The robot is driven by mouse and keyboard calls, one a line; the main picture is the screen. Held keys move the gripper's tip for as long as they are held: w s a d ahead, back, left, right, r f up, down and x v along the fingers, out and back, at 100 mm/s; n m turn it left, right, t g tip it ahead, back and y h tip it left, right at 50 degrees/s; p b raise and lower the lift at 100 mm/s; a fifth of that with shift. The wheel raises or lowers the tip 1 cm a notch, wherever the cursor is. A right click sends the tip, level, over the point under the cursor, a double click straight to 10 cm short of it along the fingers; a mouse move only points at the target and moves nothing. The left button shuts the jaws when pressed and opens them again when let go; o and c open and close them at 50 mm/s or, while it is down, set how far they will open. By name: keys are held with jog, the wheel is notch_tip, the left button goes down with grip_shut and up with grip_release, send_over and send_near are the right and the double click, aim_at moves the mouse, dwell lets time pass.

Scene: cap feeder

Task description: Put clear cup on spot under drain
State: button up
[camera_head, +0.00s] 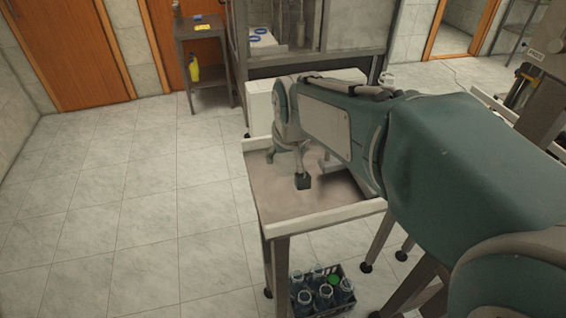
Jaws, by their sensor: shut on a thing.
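My gripper (287,169) points down over the brown tabletop (270,200) of a table with pale raised edges. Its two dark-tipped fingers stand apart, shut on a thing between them. That thing is see-through and too small to make out clearly; it fits the clear cup. I cannot tell whether it touches the tabletop. The drain and the spot under it cannot be made out; my arm covers the table's right and back part.
A dark crate (345,309) with several bottles stands on the floor by the table's front. A white box (259,108) is behind the table, near a glass-fronted cabinet (345,32). A side stand (203,32) holds a yellow bottle (194,68). The tiled floor at left is clear.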

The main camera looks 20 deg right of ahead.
jog(key=w+f, duration=0.1)
jog(key=f, duration=0.1)
jog(key=w+d+f, duration=0.1)
jog(key=w+f, duration=0.1)
jog(key=shift+w+d+f, duration=0.1)
jog(key=shift+w+f, duration=0.1)
jog(key=shift+f, duration=0.15)
jog(key=shift+w+d+f, duration=0.1)
jog(key=shift+w+f, duration=0.05)
jog(key=shift+f, duration=0.8)
jog(key=shift+w+f, duration=0.15)
jog(key=shift+f, duration=0.75)
jog(key=o, duration=0.7)
jog(key=shift+f, duration=0.1)
